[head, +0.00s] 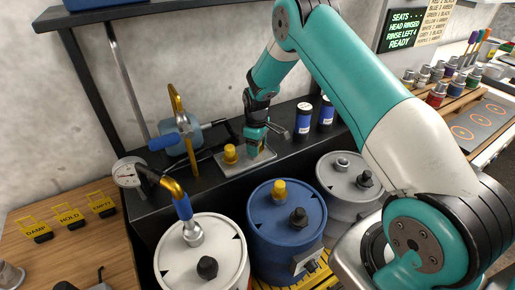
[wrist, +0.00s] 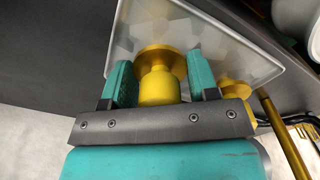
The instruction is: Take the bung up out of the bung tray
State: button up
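The bung tray (head: 266,154) is a pale flat tray on the black bench behind the drums, and it also fills the upper part of the wrist view (wrist: 225,50). My gripper (head: 257,150) points down over the tray. In the wrist view its two teal fingers (wrist: 160,82) stand on either side of a yellow bung (wrist: 158,88) with a wide round flange. A narrow gap shows between the bung's body and the right finger, so the gripper looks open around it. In the head view my gripper hides this bung. A second yellow bung (head: 230,154) stands at the tray's left end.
A blue drum (head: 262,235) with a yellow bung (head: 279,190) stands in front, between a white drum (head: 185,263) and a grey drum (head: 338,200). A yellow-and-blue pump handle (head: 180,115) and a gauge (head: 129,172) stand left.

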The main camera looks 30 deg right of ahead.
jog(key=shift+r, duration=0.15)
notch_tip(320, 180, up, 10)
jog(key=shift+r+b, duration=0.15)
jog(key=shift+b, duration=0.45)
jog(key=shift+r+p, duration=1.05)
jog(key=shift+r, duration=0.25)
